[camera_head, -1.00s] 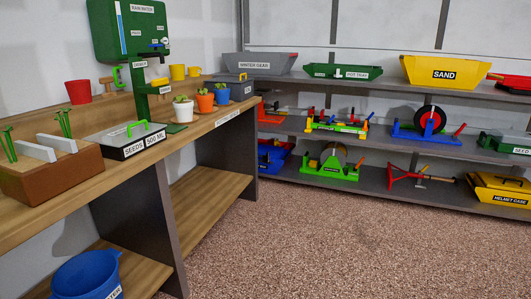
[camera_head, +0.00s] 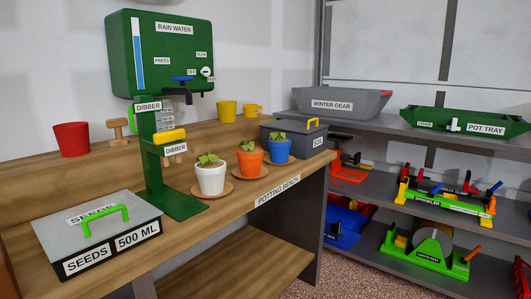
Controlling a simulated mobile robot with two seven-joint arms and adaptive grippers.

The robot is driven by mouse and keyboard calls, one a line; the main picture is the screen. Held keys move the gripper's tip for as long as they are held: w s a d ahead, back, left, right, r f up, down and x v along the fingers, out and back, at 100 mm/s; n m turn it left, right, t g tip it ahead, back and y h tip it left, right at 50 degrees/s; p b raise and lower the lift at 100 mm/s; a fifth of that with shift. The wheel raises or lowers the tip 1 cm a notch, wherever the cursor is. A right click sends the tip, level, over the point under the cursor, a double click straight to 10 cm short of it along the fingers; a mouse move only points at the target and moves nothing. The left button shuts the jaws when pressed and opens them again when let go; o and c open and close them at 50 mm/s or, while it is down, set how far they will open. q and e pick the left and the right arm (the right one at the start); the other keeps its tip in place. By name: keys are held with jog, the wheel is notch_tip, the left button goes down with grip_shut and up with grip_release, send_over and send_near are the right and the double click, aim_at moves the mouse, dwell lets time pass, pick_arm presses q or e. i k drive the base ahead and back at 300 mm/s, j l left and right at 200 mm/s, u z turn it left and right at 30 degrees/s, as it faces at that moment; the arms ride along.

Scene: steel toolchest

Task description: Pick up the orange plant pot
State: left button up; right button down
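The orange plant pot (camera_head: 251,163) stands upright on a small round brown saucer (camera_head: 264,174) on the wooden potting bench. A green plant grows from its top. It sits between a white plant pot (camera_head: 211,179) on its left and a blue plant pot (camera_head: 279,150) on its right, each with a green plant. Neither of my grippers shows in the head view.
A grey SEEDS box (camera_head: 100,233) lies at the bench's near left. A grey toolbox (camera_head: 293,138) stands behind the pots. Shelves with a green pot tray (camera_head: 465,122) are at right.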

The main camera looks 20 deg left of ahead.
aim_at(250, 157)
jog(key=i, duration=0.85)
jog(key=i+u, duration=0.1)
jog(key=i, duration=0.75)
